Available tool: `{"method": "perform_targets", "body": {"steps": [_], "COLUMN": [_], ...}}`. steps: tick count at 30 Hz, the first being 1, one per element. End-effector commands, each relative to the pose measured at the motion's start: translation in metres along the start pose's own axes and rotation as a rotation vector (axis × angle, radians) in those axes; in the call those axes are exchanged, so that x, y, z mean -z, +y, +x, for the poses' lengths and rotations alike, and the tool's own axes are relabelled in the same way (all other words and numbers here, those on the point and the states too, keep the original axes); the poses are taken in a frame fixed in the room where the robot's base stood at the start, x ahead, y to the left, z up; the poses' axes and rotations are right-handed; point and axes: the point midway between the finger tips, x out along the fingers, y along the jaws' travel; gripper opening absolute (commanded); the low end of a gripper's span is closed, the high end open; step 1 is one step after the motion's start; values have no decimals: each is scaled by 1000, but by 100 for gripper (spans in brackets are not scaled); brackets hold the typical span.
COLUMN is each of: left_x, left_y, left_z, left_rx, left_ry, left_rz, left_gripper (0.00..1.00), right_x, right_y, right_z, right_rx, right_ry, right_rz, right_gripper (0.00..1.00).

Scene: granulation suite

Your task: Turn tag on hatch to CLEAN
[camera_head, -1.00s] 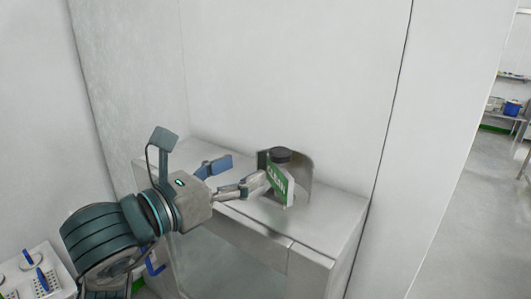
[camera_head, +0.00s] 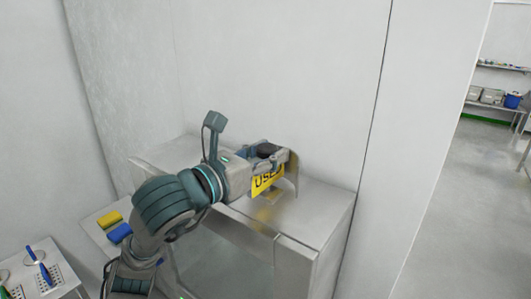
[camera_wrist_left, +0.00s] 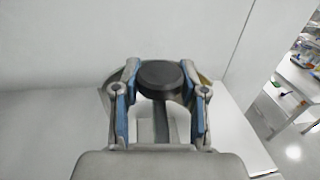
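The tag (camera_head: 268,180) is on the hatch (camera_head: 317,205), under a round black knob (camera_head: 266,150). Its face toward the head camera is yellow with dark letters that read like USED, partly covered by my gripper. A curved metal plate (camera_head: 292,172) stands behind it. My left gripper (camera_head: 268,155) reaches in from the left at knob height. In the left wrist view its two blue-padded fingers (camera_wrist_left: 160,92) sit on both sides of the knob (camera_wrist_left: 160,75), their tips against its edges. The tag is mostly hidden there. My right gripper is out of view.
A tray with blue-handled tools (camera_head: 45,270) stands at the lower left. Yellow (camera_head: 109,219) and blue (camera_head: 119,233) blocks lie on a surface beside my arm. A wall is close behind the hatch. Shelves (camera_head: 492,97) and open floor are far right.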

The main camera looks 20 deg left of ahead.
Motion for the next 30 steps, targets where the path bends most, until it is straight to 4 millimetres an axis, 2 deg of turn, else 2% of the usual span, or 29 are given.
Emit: {"method": "perform_targets", "body": {"steps": [2,8,30], "left_x": [0,0,1], "left_y": [-1,2,3], "left_z": [0,-3,-4], "left_rx": [8,9,6], "left_ry": [-2,-4,-1], "left_rz": [0,-2,-2], "left_gripper": [7,7,7], "right_x": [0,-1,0], "right_y": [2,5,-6], "right_z": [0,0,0], "right_rx": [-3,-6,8], "right_ry": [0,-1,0], "right_rz": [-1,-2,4], "right_gripper": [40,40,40]}}
